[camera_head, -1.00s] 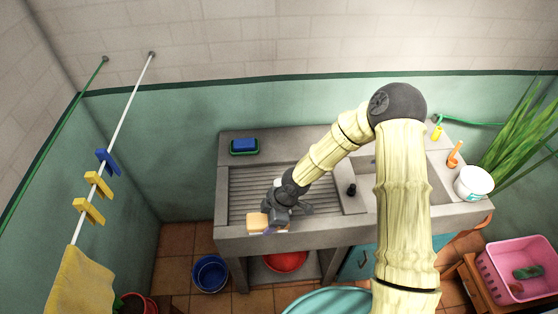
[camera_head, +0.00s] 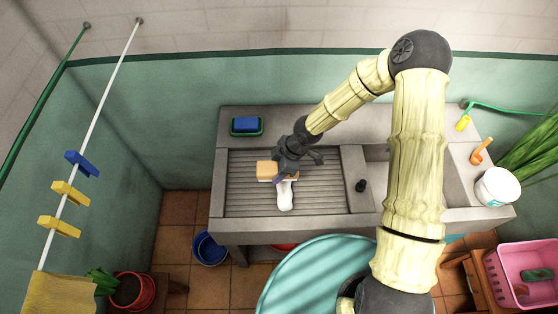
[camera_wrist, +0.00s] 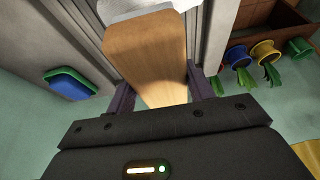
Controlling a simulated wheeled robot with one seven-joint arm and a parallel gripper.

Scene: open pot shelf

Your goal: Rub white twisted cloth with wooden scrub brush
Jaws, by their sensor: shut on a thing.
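The wooden scrub brush (camera_head: 266,170) is a light brown block over the ribbed washboard of the stone sink. It fills much of the wrist view (camera_wrist: 148,55), between the two fingers. My gripper (camera_head: 281,175) is shut on the brush; it also shows in the wrist view (camera_wrist: 160,95). The white twisted cloth (camera_head: 285,195) lies on the washboard, just below the brush in the head view. A white patch of it shows past the brush's far end in the wrist view (camera_wrist: 135,8). Whether the bristles touch the cloth is hidden.
A blue soap bar in a green dish (camera_head: 246,126) sits on the back left ledge. The washboard's left part (camera_head: 240,190) is clear.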

